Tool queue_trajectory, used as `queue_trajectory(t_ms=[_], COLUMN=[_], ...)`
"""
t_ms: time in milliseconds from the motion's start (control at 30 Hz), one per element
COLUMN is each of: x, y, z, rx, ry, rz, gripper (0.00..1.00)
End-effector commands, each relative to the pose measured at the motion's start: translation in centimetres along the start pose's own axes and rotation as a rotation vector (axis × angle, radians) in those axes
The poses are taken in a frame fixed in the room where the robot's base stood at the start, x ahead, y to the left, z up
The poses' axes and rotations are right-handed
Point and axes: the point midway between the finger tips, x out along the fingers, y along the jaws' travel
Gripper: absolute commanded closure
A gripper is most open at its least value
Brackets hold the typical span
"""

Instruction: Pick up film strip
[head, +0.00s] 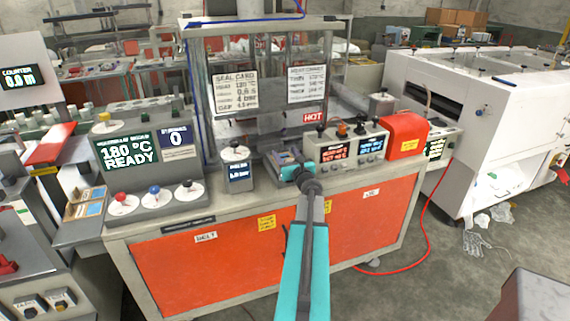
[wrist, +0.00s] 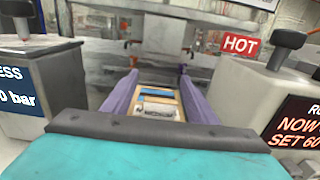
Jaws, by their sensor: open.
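My gripper (wrist: 157,78) is open, its two purple fingers pointing forward, with a gap between them. Beyond and between the fingers lies a small tan tray (wrist: 176,99). It holds a blue strip (wrist: 158,92) and a pale grey piece with dark marks (wrist: 157,109); I cannot tell which of these is the film strip. The fingers do not visibly hold anything. In the head view my gripper (head: 291,165) is over the bench at the small tray spot, and my wrist hides part of it.
A grey box with a pressure display (head: 238,170) stands left of my gripper. A control box with knobs and displays (head: 346,148) stands close on the right. A press frame with a red HOT sign (head: 314,118) rises behind. The orange-fronted bench (head: 210,268) is below.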

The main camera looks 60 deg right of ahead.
Motion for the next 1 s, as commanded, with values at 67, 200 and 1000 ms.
queue_trajectory(t_ms=[67, 200, 1000], x=[0.0, 0.0, 0.0], y=[0.0, 0.0, -0.1], z=[0.0, 0.0, 1.9], rx=[0.000, 0.000, 0.001], ry=[0.000, 0.000, -0.001], rz=[0.000, 0.000, -0.001], gripper=[0.47, 0.60, 0.91])
